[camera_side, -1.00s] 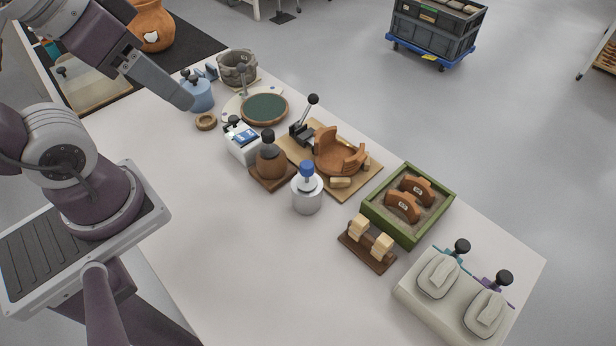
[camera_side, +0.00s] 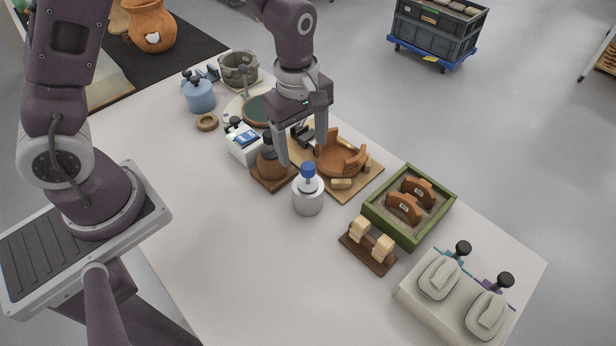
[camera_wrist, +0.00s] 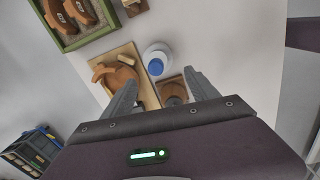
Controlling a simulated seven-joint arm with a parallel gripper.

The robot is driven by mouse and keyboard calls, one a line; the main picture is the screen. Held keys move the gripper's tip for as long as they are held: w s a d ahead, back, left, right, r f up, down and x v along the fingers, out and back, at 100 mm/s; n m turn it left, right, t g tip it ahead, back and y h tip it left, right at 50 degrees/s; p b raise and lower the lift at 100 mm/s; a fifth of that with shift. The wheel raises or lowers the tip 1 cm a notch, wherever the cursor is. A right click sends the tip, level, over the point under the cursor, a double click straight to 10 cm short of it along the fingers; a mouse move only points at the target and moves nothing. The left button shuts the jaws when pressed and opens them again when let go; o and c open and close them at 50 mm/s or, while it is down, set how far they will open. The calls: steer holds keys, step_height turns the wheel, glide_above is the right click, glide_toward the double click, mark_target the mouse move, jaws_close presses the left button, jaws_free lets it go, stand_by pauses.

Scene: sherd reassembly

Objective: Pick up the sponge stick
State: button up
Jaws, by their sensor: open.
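I cannot tell for sure which thing is the sponge stick. A white jar (camera_side: 308,198) has a blue knob (camera_side: 308,170) on a short grey stem above its top. A dark brown rack (camera_side: 352,246) holds two pale blocks (camera_side: 383,247). My gripper (camera_side: 301,157) is open and empty, pointing down above the area of the jar and the pot. In the wrist view the blue knob (camera_wrist: 155,67) and the pot (camera_wrist: 173,92) lie below and between my fingers (camera_wrist: 161,81).
A wooden board (camera_side: 362,190) with a part-built terracotta bowl (camera_side: 341,160) lies close to my right finger. A green sand tray (camera_side: 430,218) holds two sherds. A pale double stand (camera_side: 422,300) is at the near right. A white device (camera_side: 243,150) stands left of the pot. The front left table is clear.

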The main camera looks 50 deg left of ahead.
mark_target(308, 176)
steer(key=shift+n, duration=0.7)
steer(key=f, duration=0.7)
steer(key=w+f, duration=0.1)
steer(key=f, duration=0.2)
steer(key=shift+w+d+f, duration=0.1)
steer(key=shift+d+f, duration=0.1)
steer(key=shift+f, duration=0.05)
steer(key=c, duration=1.1)
